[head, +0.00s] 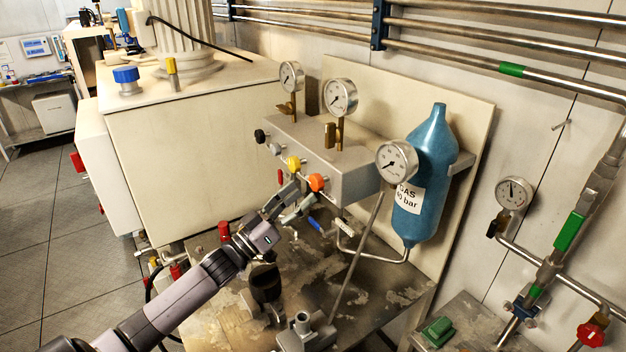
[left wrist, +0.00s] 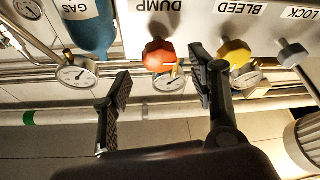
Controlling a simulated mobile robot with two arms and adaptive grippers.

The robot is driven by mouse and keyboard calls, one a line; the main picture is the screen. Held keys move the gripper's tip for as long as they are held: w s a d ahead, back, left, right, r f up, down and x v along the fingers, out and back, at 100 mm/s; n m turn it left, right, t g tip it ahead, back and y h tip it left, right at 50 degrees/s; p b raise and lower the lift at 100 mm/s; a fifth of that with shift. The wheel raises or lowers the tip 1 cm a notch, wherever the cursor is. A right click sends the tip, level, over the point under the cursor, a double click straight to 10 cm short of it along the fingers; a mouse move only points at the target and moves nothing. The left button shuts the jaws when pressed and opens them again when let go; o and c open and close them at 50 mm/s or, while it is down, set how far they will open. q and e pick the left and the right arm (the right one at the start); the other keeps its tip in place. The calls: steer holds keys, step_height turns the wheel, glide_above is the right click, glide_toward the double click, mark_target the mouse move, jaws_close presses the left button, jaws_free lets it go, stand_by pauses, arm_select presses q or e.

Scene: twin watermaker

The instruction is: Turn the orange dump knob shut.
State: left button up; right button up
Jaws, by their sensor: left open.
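The orange dump knob (head: 318,182) is on the front of the grey valve panel (head: 350,182), at its right end. In the left wrist view, which is upside down, the orange knob (left wrist: 158,54) sits under the DUMP label. My left gripper (head: 288,203) is in front of the panel, just left of and below the orange knob. In the wrist view my left gripper (left wrist: 161,72) is open, with one finger on each side of the orange knob's line. The knob appears ahead of the fingertips; I see no clear contact. My right gripper is not in view.
The yellow knob (head: 294,163), under BLEED, is close beside one finger in the wrist view. A grey knob (head: 276,149) and a black knob (head: 260,136) are farther left. A gauge (head: 396,161) and blue gas bottle (head: 428,170) stand right. A stained bench (head: 215,325) lies below.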

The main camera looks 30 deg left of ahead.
mark_target(312, 185)
arm_select(q)
steer(key=p+x, duration=0.1)
steer(key=x, duration=0.4)
steer(key=shift+c, duration=0.4)
steer(key=c, duration=1.1)
